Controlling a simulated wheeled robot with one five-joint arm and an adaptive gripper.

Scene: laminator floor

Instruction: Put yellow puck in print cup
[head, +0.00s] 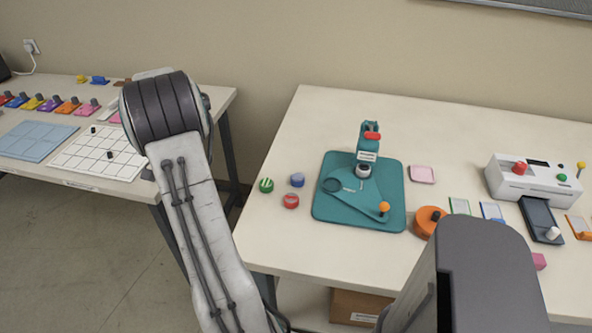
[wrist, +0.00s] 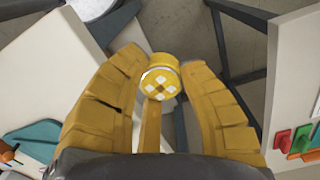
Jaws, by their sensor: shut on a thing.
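The yellow puck (wrist: 160,83), with white diamond marks on its face, sits between the fingertips of my gripper (wrist: 160,75) in the wrist view. The gripper is shut on it and holds it up over the gap between the tables. The gripper and puck do not show in the head view. A teal press (head: 368,140) stands on a teal base (head: 345,212) on the right table. The base has a round recess (head: 332,185) at its left, and a small round dark-and-white part (head: 364,171) sits under the press head. I cannot tell which is the print cup.
The left table (head: 130,188) holds grids and coloured items.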

